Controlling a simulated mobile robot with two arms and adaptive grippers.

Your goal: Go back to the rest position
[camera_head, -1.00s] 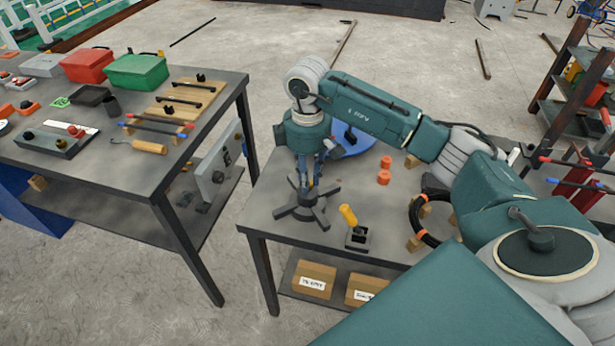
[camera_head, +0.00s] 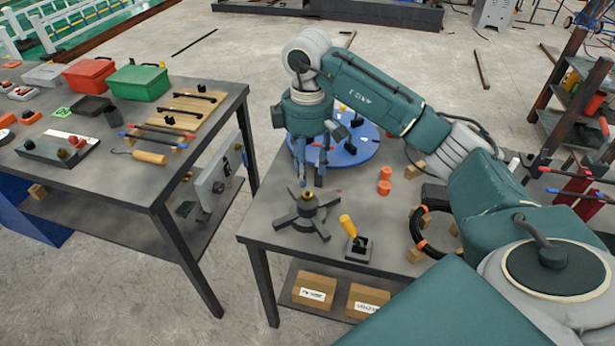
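My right gripper (camera_head: 311,178) hangs from my teal and grey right arm over the right-hand table (camera_head: 275,190). Its two fingers point down with a gap between them and nothing visible in it. In the picture it is just above a dark cross-shaped stand (camera_head: 308,212) with a small yellow piece on its hub, and looks apart from it. My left gripper is not in view.
A blue round plate (camera_head: 357,148) lies behind the gripper. A yellow-handled tool (camera_head: 348,227) stands in front, with orange cylinders (camera_head: 385,180) and a black ring (camera_head: 416,238) to the right. The left table (camera_head: 100,180) carries boxes and tools.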

